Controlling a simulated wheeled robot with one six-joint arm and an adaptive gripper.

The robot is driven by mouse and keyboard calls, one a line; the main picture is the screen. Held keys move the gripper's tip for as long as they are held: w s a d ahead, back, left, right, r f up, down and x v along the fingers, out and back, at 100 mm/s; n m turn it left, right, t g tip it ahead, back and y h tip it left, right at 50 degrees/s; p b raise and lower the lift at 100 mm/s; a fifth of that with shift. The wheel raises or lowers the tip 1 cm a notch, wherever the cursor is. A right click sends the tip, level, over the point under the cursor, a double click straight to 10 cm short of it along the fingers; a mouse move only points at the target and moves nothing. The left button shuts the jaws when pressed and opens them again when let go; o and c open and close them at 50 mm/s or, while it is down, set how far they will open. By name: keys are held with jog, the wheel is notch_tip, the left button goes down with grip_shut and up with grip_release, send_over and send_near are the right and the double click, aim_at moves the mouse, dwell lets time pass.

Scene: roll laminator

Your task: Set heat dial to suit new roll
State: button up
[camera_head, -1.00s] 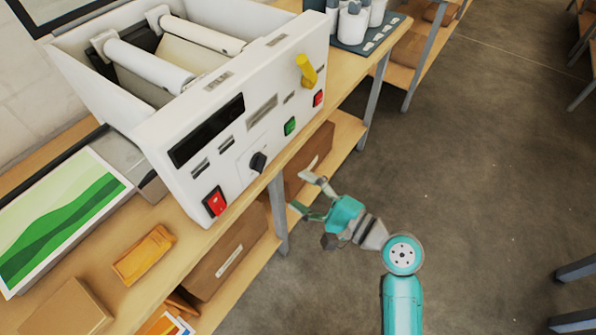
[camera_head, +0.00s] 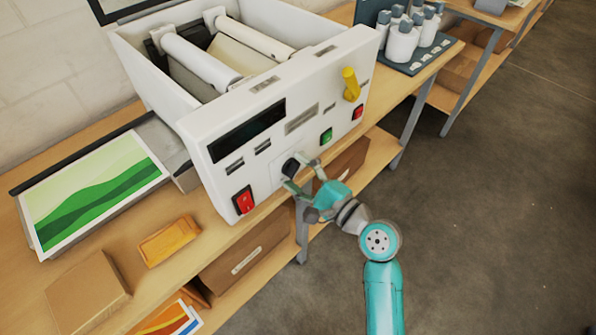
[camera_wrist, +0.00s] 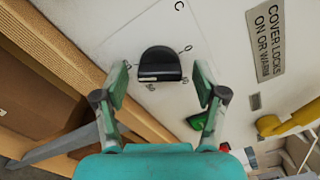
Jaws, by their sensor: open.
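The white roll laminator (camera_head: 215,112) stands on the wooden bench, its control panel facing me. The black heat dial (camera_head: 291,167) sits low on the panel. In the wrist view the dial (camera_wrist: 160,64) lies between the two fingers on a white plate marked "C" and with small numbers, partly covered by the knob. My gripper (camera_head: 302,176) is at the panel in front of the dial. In the wrist view my gripper (camera_wrist: 160,83) is open, with a finger on each side of the dial and a gap to both.
A red switch (camera_head: 243,201), a green button (camera_head: 326,136), a red button (camera_head: 358,112) and a yellow lever (camera_head: 350,84) are on the panel. A label reading "COVER LOCKS ON OR WARM" (camera_wrist: 268,38) is nearby. The bench's lower shelf holds a cardboard box (camera_head: 246,256).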

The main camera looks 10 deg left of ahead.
jog(key=shift+a, duration=0.1)
jog(key=c, duration=1.1)
jog(key=shift+c, duration=0.2)
